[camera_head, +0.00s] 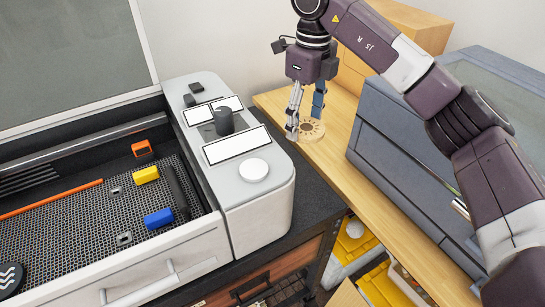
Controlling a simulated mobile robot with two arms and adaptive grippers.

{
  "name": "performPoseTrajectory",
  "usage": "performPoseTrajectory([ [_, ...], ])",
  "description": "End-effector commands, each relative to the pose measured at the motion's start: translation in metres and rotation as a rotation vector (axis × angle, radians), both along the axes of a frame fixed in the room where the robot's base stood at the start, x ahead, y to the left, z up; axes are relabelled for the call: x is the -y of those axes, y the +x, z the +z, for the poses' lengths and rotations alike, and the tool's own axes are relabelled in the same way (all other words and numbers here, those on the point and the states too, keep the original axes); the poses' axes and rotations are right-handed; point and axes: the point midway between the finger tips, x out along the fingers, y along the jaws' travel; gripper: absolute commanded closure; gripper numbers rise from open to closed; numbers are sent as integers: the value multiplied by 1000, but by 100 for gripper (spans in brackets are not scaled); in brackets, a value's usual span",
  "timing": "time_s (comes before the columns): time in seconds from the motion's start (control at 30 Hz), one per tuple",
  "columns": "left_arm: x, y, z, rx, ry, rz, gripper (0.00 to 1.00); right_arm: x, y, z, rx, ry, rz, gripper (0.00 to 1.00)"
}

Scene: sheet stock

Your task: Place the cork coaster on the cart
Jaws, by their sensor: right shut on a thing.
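The cork coaster (314,130) is a round, light-brown disc with a dark sun-like pattern. It shows at the fingertips of my right gripper (305,125), which points down and is shut on it. The coaster looks flat, over the left part of a light wooden top (340,150). I cannot tell whether it touches that top. The fingers hide part of the coaster. No other surface shows clearly as a cart, so I cannot tell if this wooden top is the cart's. My left gripper is not in view.
A blue-grey cabinet (400,180) stands on the wooden top, close right of the coaster. Left is a white machine (255,205) with an open honeycomb bed (80,235), holding yellow (146,175) and blue (158,218) blocks and a black disc (10,278). Yellow bins (380,287) sit below.

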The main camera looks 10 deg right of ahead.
Motion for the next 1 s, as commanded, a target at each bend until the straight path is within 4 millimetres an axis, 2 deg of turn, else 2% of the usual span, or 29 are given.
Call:
performPoseTrajectory([
  [0.17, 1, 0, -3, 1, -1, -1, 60, -1, 6, -3, -8, -2, -151, 52],
  [0.27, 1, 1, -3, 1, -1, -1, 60, -1, 6, -15, -13, -3, -172, 52],
  [0.7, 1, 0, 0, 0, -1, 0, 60, -1, 4, -122, -16, -3, -170, 52],
  [0.83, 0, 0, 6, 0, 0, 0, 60, -1, 5, -144, -13, -3, -170, 52],
  [1.0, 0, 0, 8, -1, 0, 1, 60, -1, 7, -158, -9, -2, -171, 52],
])
